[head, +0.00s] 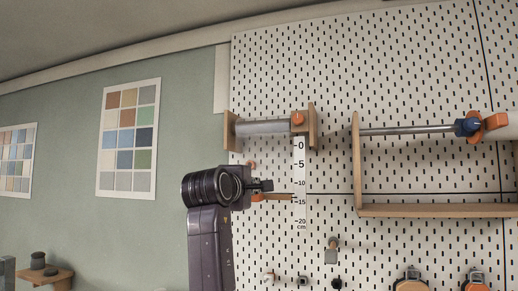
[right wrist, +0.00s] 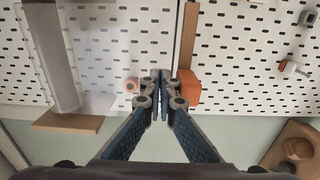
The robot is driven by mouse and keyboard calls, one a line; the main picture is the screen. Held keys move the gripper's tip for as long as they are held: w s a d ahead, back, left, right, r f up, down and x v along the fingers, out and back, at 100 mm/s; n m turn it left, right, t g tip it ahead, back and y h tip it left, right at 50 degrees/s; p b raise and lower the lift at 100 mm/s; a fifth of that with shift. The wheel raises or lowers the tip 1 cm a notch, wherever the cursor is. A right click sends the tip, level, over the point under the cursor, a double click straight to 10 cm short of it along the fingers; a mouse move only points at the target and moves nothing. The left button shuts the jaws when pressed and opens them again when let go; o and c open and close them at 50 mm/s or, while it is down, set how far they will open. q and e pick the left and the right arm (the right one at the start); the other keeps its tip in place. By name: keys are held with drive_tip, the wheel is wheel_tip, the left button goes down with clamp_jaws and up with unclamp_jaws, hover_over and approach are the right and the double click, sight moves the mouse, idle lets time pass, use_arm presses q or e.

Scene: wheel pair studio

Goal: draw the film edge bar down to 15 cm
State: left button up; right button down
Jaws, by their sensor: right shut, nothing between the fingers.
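The film edge bar (head: 278,197) is a thin brown bar across the pegboard. Its right end is beside the scale (head: 300,180), close to the 15 mark, seemingly a hair above it. The grey film roll (head: 262,127) hangs above between two wooden brackets. In the right wrist view the bar (right wrist: 188,35) has an orange end piece (right wrist: 187,92), and pale, see-through film (right wrist: 110,45) spans between bar and roll. My right gripper (head: 268,185) is shut and empty, just above the bar's left end; its fingertips (right wrist: 160,78) are beside the orange piece. My left gripper is out of view.
A small grey hanging piece (head: 332,252) and round wooden items (head: 411,281) are low on the pegboard. A small shelf (head: 45,276) is at lower left.

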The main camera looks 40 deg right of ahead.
drive_tip(key=shift+f+b, duration=0.3)
drive_tip(key=shift+f, duration=0.1)
idle(0.4)
drive_tip(key=shift+r+p, duration=0.8)
drive_tip(key=shift+s+a+f+b, duration=0.1)
drive_tip(key=shift+s+a+b, duration=0.2)
drive_tip(key=shift+a, duration=0.2)
drive_tip(key=b+v, duration=0.1)
drive_tip(key=v, duration=0.6)
drive_tip(key=shift+b, duration=0.35)
